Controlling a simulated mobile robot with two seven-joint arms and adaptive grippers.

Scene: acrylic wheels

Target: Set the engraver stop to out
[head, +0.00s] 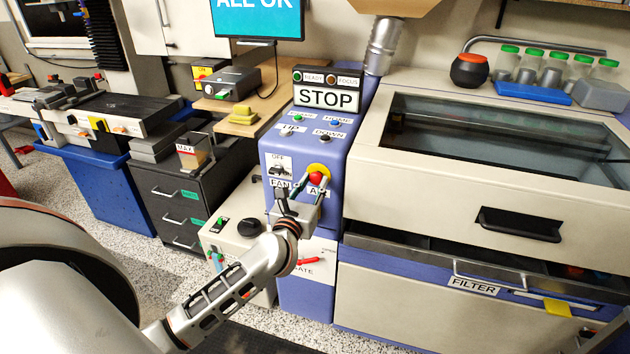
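The engraver stop is a red mushroom button (316,179) on a yellow ring (319,169), on the front of the blue control column (278,147). A "STOP" sign (327,96) sits at the top of that column. Whether the button is pushed in or out is too small to tell. My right gripper is not in view.
A fan switch (280,168) is left of the button. Several small buttons (316,127) are on the sloped top panel. The engraver (480,160) with its glass lid stands right of the column, above an open filter drawer (440,262). A red lever (308,261) is below the gripper.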

